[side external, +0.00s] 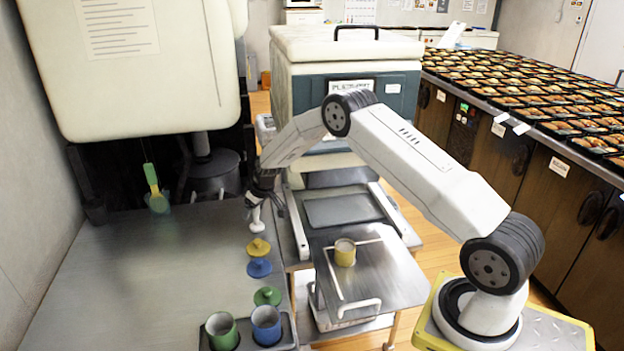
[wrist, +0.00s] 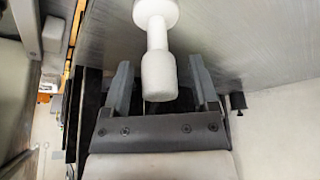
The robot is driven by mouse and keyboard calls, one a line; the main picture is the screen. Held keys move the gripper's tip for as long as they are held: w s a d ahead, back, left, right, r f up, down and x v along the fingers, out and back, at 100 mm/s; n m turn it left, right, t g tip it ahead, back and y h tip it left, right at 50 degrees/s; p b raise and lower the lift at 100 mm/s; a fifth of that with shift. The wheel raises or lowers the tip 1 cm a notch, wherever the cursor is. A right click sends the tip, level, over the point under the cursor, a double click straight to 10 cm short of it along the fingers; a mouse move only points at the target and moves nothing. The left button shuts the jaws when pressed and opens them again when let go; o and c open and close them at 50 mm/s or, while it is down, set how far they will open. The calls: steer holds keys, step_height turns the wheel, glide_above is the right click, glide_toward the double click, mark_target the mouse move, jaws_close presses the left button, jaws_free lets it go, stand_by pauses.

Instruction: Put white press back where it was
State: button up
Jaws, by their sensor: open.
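The white press (side external: 256,220) has a slim handle and a round foot, and it appears to stand upright on the metal counter at its back right part. In the wrist view the white press (wrist: 158,72) has its handle end between the two fingers, with visible gaps on both sides. My gripper (side external: 264,192) is open at the top of the press; its spread fingers also show in the wrist view (wrist: 162,66).
Yellow (side external: 258,248), blue (side external: 259,268) and green (side external: 267,296) presses stand in a row in front. Green (side external: 221,334) and blue (side external: 266,326) cups sit in a holder. A yellow cup (side external: 344,254) stands on the metal plate (side external: 385,275). The counter's left (side external: 140,285) is clear.

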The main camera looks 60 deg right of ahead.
steer(key=v, duration=1.1)
steer(key=shift+r, duration=0.15)
stand_by(0.5)
steer(key=s+a+r, duration=0.1)
steer(key=s+a, duration=0.4)
steer(key=s, duration=0.4)
steer(key=s+a+r+g, duration=0.1)
steer(key=s+a, duration=0.4)
steer(key=s, duration=0.5)
steer(key=s+a+r+g, duration=0.1)
steer(key=s+a, duration=0.5)
steer(key=s, duration=0.3)
steer(key=shift+s+r, duration=0.2)
steer(key=shift+s, duration=0.1)
